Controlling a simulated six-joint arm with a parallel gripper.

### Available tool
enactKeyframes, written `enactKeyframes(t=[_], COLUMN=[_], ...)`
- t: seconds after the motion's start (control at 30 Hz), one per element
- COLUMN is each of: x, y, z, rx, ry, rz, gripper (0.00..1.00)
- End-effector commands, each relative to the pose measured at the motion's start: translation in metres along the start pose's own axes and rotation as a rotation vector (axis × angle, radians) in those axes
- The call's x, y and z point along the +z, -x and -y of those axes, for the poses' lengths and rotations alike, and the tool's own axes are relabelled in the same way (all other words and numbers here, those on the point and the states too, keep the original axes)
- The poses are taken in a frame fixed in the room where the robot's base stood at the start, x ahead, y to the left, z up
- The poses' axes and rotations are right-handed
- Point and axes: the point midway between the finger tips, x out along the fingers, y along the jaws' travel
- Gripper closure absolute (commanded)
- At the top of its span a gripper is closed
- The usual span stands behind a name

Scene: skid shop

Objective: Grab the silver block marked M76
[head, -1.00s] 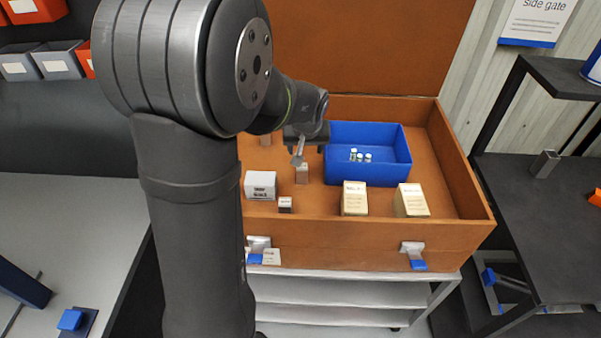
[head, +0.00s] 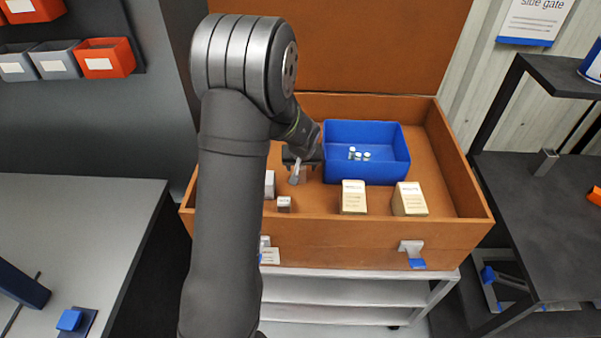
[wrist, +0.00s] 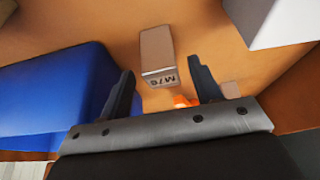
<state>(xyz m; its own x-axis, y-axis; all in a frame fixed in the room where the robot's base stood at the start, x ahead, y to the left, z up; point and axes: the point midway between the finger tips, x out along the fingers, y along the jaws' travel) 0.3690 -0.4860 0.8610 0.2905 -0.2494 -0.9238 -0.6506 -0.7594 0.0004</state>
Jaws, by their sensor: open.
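The silver block marked M76 (wrist: 156,50) stands on the brown floor of the open case (head: 452,232). In the wrist view its M76 label appears upside down on the end nearest my gripper. My gripper (wrist: 162,72) is open, with one dark finger to each side of the block's near end in the picture. The block appears just beyond the fingertips; I see no contact. In the head view my gripper (head: 298,172) is low inside the case, left of the blue bin, and largely hides the block.
The blue bin (head: 368,170) holds several small vials, close to my gripper's right. Two cream boxes (head: 353,197) stand near the front wall. A small labelled block (head: 284,204) and a white box (head: 269,185), partly behind my arm, stand to the left. Something orange (wrist: 182,100) shows between the fingers.

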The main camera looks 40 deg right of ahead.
Motion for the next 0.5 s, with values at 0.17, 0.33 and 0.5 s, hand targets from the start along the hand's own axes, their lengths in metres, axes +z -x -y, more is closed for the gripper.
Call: enactKeyframes(t=[0.17,0.33,0.5], x=[0.0,-0.001,-0.001], y=[-0.025,-0.033,-0.034], z=[0.002,0.002,0.002], rx=[0.0,0.001,0.001], ry=[-0.001,-0.001,-0.001], rz=[0.001,-0.001,-0.001], gripper=[0.42,0.42,0.42])
